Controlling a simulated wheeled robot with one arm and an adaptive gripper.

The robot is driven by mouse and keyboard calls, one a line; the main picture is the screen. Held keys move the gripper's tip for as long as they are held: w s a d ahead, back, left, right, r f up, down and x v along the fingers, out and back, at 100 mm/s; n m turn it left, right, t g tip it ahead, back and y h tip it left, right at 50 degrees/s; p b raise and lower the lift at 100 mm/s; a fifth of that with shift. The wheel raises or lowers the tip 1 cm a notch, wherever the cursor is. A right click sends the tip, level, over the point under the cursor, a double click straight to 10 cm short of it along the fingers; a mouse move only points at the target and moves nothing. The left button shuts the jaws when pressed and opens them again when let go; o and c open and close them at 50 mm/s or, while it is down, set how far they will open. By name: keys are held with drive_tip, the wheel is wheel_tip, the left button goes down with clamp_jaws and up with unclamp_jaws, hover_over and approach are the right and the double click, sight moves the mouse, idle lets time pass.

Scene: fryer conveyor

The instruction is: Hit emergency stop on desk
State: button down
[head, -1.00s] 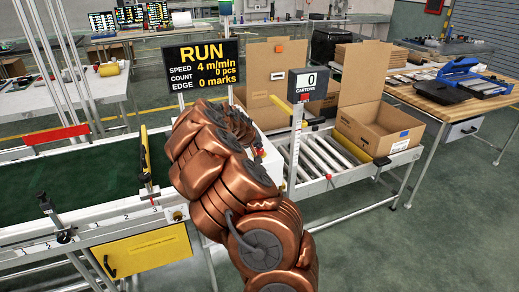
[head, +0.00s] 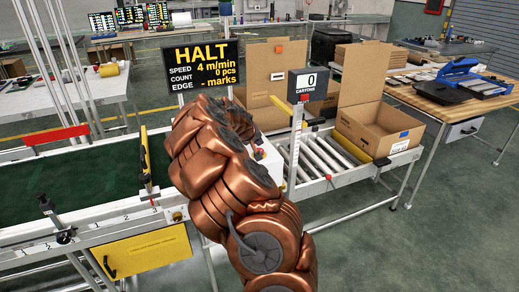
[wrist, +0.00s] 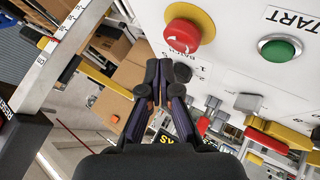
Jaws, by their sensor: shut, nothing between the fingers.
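The red emergency stop button (wrist: 183,36) sits on a yellow round base on a white panel (wrist: 232,22) in the wrist view. My gripper (wrist: 166,75) is shut and empty, its dark fingertips close below the button in the picture; I cannot tell whether they touch it. In the head view my copper-coloured arm covers the button and most of the gripper. The white box (head: 270,165) shows in part to the right of the arm. The display (head: 202,65) reads HALT.
A green START button (wrist: 280,47) is right of the red one. A green conveyor belt (head: 80,187) runs at left. Rollers (head: 312,162) and an open carton (head: 378,130) are at right. A side table (head: 445,95) holds tools.

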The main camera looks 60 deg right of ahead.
drive_tip(key=shift+r, duration=0.1)
drive_tip(key=shift+r+p, duration=0.45)
drive_tip(key=shift+r, duration=1.95)
